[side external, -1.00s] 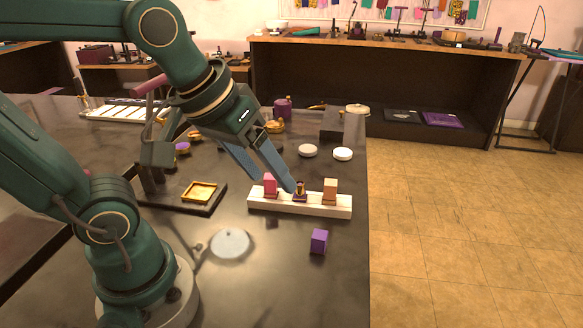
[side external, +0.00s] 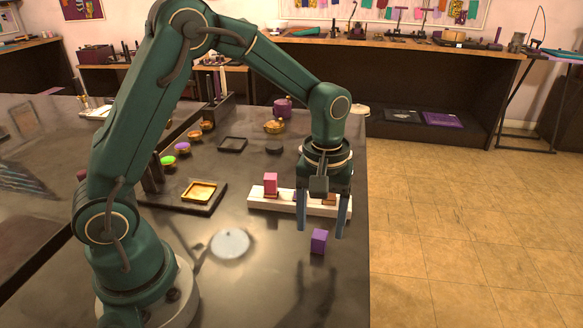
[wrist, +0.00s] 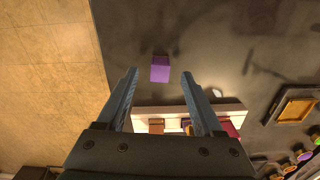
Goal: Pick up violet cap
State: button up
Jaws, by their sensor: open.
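The violet cap (side external: 319,241) is a small purple block standing on the dark table, in front of the white rack. It also shows in the wrist view (wrist: 160,69), just beyond the fingertips and between their lines. My gripper (side external: 320,232) is open and empty, pointing down, with one finger on each side of the cap in the side view. The fingers (wrist: 161,75) look apart from the cap; their exact height above it is hard to tell.
The white rack (side external: 258,202) holds a pink block (side external: 270,183) and other pieces partly hidden by my gripper. A dark tray with a yellow dish (side external: 199,191) and a pale round disc (side external: 230,243) lie to the left. The table's right edge is close to the cap.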

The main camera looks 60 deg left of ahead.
aim_at(319, 236)
jog(key=shift+f, duration=2.15)
grip_shut()
jog(key=shift+r, duration=0.1)
jog(key=shift+r, duration=0.55)
notch_tip(319, 236, up, 3)
jog(key=shift+f, duration=0.1)
jog(key=s+a+r, duration=0.4)
jog(key=a+r, duration=0.3)
jog(key=a, duration=0.4)
jog(key=w+a+r+n, duration=0.1)
jog(key=w+r+n, duration=0.1)
jog(key=w, duration=0.6)
jog(key=shift+r+n, duration=0.2)
jog(key=shift+n, duration=0.2)
